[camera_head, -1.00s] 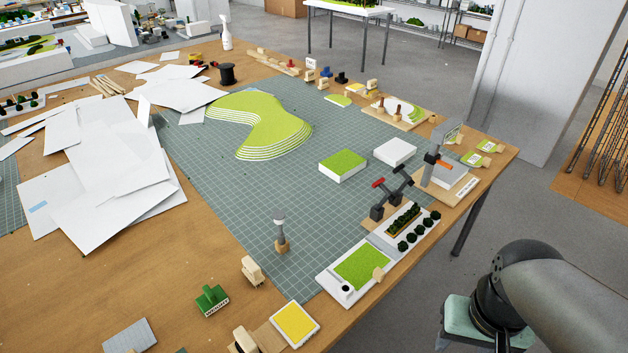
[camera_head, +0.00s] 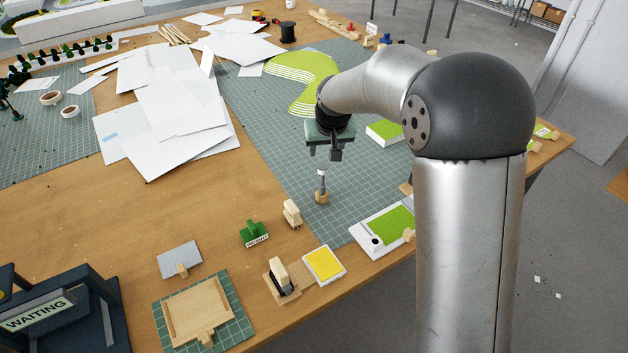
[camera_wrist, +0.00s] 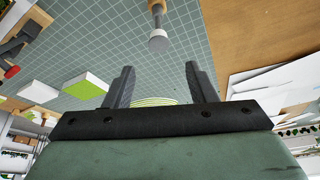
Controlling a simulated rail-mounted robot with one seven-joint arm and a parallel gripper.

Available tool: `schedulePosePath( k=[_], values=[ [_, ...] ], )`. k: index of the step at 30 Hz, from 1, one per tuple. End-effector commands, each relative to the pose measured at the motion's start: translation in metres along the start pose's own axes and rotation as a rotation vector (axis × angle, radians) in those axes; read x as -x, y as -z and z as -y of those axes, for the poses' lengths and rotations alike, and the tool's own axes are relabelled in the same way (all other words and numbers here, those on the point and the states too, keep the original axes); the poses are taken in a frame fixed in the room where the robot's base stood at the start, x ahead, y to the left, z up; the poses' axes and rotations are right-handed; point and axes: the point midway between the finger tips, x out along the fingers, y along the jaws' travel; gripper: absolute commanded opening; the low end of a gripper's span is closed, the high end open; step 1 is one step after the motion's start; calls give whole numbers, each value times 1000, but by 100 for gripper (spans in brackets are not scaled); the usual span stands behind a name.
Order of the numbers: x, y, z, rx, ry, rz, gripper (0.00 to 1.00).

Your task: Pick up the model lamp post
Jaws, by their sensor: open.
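The model lamp post (camera_head: 322,185) stands upright on the green cutting mat (camera_head: 285,165), with a grey shaft, a pale top and a small wooden base. My gripper (camera_head: 324,157) is just above the lamp post's top in the head view, fingers pointing down. In the wrist view the lamp post (camera_wrist: 158,38) lies beyond the fingertips, roughly centred between the two open fingers (camera_wrist: 159,70). The gripper is empty. The head view does not show clearly how far the fingertips are from the lamp post's top.
A cream model piece (camera_head: 291,213) and a green model piece (camera_head: 254,234) stand front left of the lamp post. A white-edged board with a green patch (camera_head: 383,228) lies to its right. White sheets (camera_head: 170,115) cover the table at left. The mat around the lamp post is clear.

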Motion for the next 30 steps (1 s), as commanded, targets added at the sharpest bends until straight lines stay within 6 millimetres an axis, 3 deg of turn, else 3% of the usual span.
schedulePosePath(
  k=[6, 12, 20, 30],
  values=[
    [-48, -1, 0, -1, 0, 7, 51],
    [-83, -1, -1, -2, -1, 5, 51],
    [-101, -1, -1, -1, -1, 5, 51],
    [-145, -2, -1, 0, 0, 3, 51]
  ],
)
